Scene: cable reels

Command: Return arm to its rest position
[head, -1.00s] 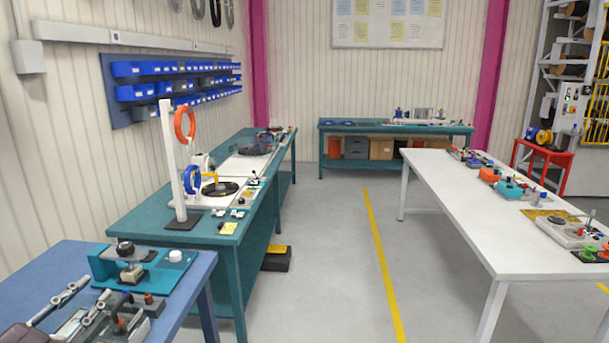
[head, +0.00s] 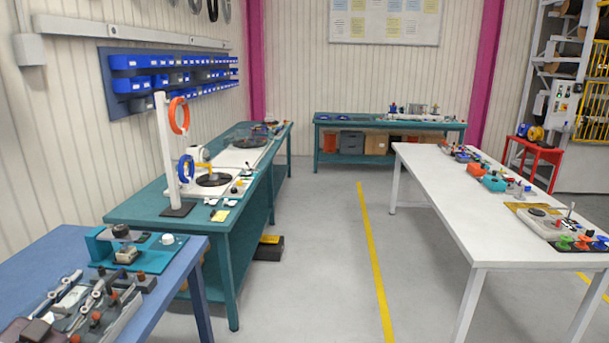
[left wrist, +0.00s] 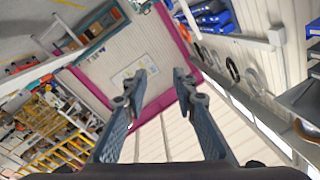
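That view is tilted and looks past the fingers at the pink-framed wall and the notice board (left wrist: 135,73). My right gripper and right arm are not in view.
The blue table (head: 60,250) with a teal fixture (head: 103,248) lies close at left. A teal bench (head: 150,215) with a reel stand (head: 167,150) is beyond it. A white table (head: 450,205) stands right.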

